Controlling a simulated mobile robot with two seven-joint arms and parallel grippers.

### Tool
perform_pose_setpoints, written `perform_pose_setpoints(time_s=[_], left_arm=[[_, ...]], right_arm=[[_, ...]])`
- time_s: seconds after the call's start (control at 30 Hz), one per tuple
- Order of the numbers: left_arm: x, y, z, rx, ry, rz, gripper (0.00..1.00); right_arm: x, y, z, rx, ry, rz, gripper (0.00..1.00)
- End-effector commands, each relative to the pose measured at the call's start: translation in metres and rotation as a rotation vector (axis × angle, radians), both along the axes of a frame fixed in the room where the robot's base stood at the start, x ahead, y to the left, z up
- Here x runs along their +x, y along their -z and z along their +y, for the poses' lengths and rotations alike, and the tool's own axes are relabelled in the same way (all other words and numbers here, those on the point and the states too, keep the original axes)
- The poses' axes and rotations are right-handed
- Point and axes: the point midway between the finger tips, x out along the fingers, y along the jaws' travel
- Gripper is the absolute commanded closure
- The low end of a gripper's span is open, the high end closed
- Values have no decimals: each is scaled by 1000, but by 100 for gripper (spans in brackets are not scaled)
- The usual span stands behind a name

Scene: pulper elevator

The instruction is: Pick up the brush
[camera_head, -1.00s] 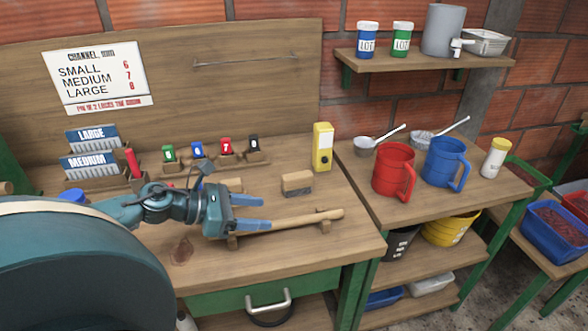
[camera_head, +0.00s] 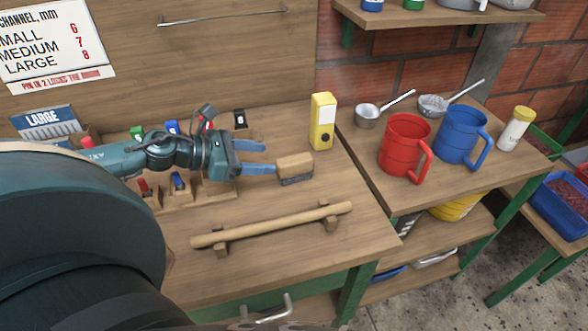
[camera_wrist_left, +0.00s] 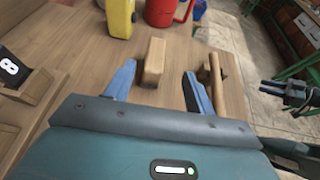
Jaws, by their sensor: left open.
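The brush (camera_head: 295,167) is a small wooden block with dark bristles underneath, standing on the workbench. My left gripper (camera_head: 268,159) is open, its two blue fingers pointing right at the brush's left end. In the left wrist view the near end of the brush (camera_wrist_left: 154,62) shows between the open fingers (camera_wrist_left: 159,70), with a gap on either side. I cannot tell whether a finger touches it. A dark part at the right edge of the left wrist view looks like my right gripper (camera_wrist_left: 285,92); its jaws are unclear.
A wooden rod (camera_head: 272,225) lies on two small supports in front of the brush. A yellow box (camera_head: 322,122) stands behind it. Numbered coloured pieces sit in holders near my left wrist. Red (camera_head: 405,146) and blue (camera_head: 461,135) jugs stand on the right-hand table.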

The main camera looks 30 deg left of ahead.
Motion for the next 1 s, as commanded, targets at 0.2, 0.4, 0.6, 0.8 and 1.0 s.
perform_pose_setpoints(time_s=[0.2,0.4,0.6,0.8,1.0], left_arm=[[20,11,-14,1,-1,-5,45],[30,16,-21,1,-1,-3,45],[34,18,-24,1,-3,-1,45],[38,19,-26,0,-4,-3,45],[48,23,-31,1,-3,-4,45]], right_arm=[[4,-1,7,17,-24,-42,64],[3,4,10,36,-27,-43,64],[1,7,11,43,-24,-37,64],[2,6,11,48,-19,-37,64],[3,7,11,53,-12,-39,64]])
